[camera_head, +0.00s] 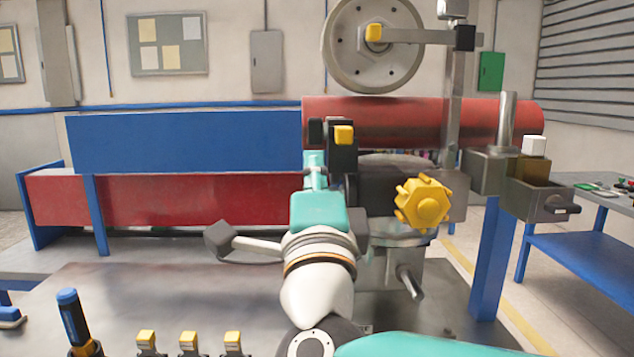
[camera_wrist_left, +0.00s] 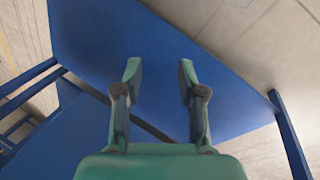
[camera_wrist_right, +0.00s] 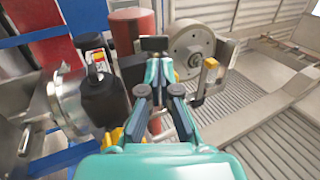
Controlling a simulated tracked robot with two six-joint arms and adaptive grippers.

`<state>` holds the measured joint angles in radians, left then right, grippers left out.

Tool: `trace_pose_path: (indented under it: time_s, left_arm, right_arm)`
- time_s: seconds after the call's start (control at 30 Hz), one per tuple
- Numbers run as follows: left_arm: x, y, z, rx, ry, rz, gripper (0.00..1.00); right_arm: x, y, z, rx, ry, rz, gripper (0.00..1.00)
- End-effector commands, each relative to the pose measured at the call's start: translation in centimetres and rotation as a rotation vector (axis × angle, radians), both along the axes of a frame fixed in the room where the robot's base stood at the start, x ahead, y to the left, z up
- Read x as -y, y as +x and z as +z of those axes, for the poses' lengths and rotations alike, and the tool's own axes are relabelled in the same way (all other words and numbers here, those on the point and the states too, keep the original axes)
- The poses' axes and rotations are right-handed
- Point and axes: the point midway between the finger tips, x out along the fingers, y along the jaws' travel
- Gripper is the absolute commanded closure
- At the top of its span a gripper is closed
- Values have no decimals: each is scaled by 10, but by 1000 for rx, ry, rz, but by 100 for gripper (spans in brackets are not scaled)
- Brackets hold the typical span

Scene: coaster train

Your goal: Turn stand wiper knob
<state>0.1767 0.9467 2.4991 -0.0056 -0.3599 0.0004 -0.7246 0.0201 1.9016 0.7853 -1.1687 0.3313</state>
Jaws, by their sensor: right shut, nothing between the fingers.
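Several yellow knobs show; I cannot tell which one is the stand wiper knob. A lobed yellow knob (camera_head: 422,203) is on the machine, right of my right gripper in the head view. A square yellow knob (camera_head: 344,135) is on a black block just beyond the fingers. A third yellow knob (camera_head: 374,32) is at the wheel's hub. My right gripper (camera_head: 315,160) is shut and empty, close to the black block; contact cannot be told. Its fingers also show in the right wrist view (camera_wrist_right: 160,75). My left gripper (camera_wrist_left: 160,68) is open and empty, above a blue surface.
A grey wheel (camera_head: 343,60) stands above a red cylinder (camera_head: 490,118). A post with a small open box (camera_head: 540,202) is at right. A blue-handled tool (camera_head: 72,318) and several yellow-topped parts (camera_head: 189,342) are along the front. A blue table (camera_head: 590,250) is at right.

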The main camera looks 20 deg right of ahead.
Motion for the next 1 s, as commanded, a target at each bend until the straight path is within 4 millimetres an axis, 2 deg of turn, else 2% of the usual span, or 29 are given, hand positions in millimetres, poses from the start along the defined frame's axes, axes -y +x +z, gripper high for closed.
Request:
trace_pose_path:
  time_s: [0.03, 0.2, 0.4, 0.87, 1.0]
  left_arm:
    - [0, 0, 7, 0, 0, 0, 60]
    - [0, 0, 16, 0, 0, 0, 60]
    - [0, 0, 23, 1, 0, 0, 60]
    - [0, 0, 24, 0, 0, 0, 60]
    - [0, 0, 34, 0, 0, 0, 60]
  right_arm:
    - [4, 10, 7, -2, 0, -5, 100]
    - [11, 37, 20, -1, -1, -3, 100]
    - [17, 55, 27, 0, 0, -1, 100]
    - [17, 60, 29, -1, 0, 1, 100]
    - [10, 64, 34, -22, 5, 15, 100]
